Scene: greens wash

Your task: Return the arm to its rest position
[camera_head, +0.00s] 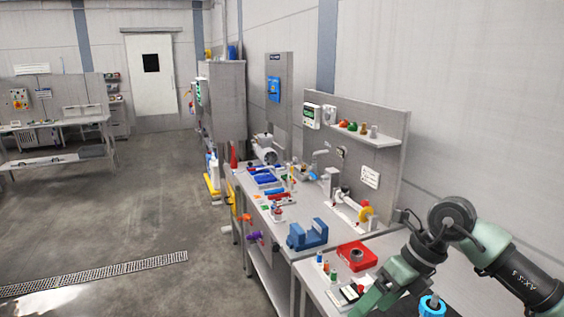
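My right arm comes in from the right edge, bends at a grey joint above the near bench (318,292), and runs down to the lower edge as pale green links. Its gripper is not visible, so I cannot tell whether it holds anything. My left arm and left gripper are outside the picture. A blue round part (432,306) shows at the lower edge beside the arm; I cannot tell what it belongs to.
Near the arm are a red block with a grey ring (357,256), a blue vise (307,235) and small bottles (326,267). A yellow-ended fixture (364,213) and a shelf (368,138) stand behind. The floor (150,220) at left is clear.

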